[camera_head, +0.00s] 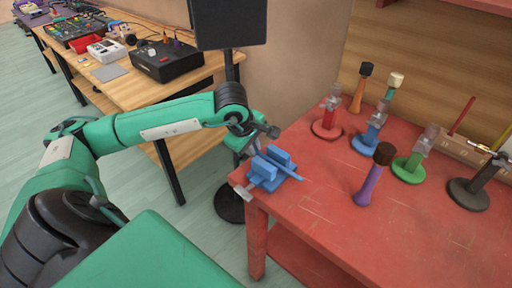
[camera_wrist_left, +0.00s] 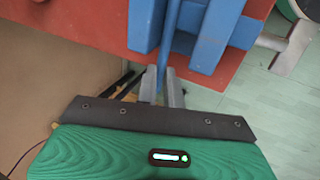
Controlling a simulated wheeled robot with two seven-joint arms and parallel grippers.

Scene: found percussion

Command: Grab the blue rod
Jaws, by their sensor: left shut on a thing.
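The blue rod (camera_wrist_left: 171,22) shows in the left wrist view as a thin blue bar. It runs from between blue blocks of a vise-like holder (camera_wrist_left: 208,42) down between my fingertips. My left gripper (camera_wrist_left: 162,84) is shut on the rod's near end, just off the red table's edge. In the head view my left gripper (camera_head: 252,150) is at the near left corner of the table, by the blue holder (camera_head: 265,173). The wrist partly hides the grip there. My right gripper is not in view.
The red table (camera_head: 330,215) carries several coloured stands and mallets, including a purple mallet (camera_head: 372,180) and a green-based stand (camera_head: 410,168). A wooden bench (camera_head: 125,85) with electronics stands behind my arm. A black stand (camera_head: 229,205) rises beside the table's corner.

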